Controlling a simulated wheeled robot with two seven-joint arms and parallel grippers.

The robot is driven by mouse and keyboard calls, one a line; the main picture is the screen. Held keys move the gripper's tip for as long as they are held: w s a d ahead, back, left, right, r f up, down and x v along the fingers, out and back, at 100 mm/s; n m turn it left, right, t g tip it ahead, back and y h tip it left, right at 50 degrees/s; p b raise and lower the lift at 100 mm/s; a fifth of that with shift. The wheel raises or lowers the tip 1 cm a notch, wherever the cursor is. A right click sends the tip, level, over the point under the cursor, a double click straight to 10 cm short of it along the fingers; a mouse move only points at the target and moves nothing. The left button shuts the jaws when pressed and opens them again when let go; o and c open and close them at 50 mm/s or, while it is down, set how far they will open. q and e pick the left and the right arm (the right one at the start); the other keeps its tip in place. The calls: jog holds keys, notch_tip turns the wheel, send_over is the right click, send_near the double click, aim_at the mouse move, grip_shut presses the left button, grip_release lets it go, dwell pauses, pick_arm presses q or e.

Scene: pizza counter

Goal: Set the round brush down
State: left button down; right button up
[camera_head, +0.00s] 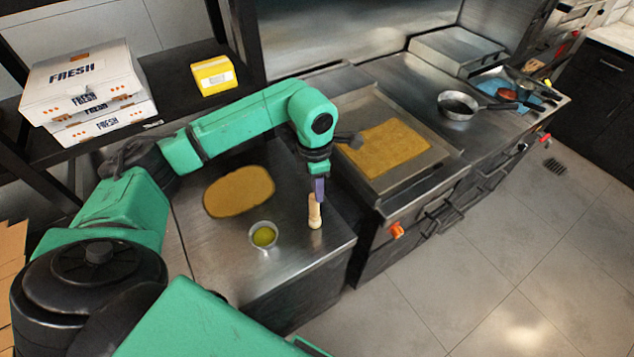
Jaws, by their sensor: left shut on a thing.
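The round brush (315,212) is pale and slim and stands about upright near the front right corner of the steel counter (290,270). My left gripper (317,192) points down from above and is shut on the brush's upper end. The brush's lower end is at or just above the counter top; I cannot tell if it touches. My right gripper is not in view.
A small bowl of green-yellow liquid (264,235) stands left of the brush. A flat oval of dough (239,191) lies behind it. A griddle with a yellow sheet (387,149) is to the right. White boxes (85,83) sit on the shelf. The counter's front is clear.

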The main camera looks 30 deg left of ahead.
pick_arm(q)
jog(key=shift+w+f, duration=0.1)
jog(key=shift+f, duration=0.15)
jog(key=shift+f+b, duration=0.15)
jog(key=shift+b, duration=0.2)
jog(key=c, duration=0.7)
grip_release()
jog(key=shift+o, duration=0.4)
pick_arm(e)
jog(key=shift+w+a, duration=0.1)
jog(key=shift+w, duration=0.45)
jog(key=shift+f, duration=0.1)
pick_arm(q)
jog(key=shift+r, duration=0.2)
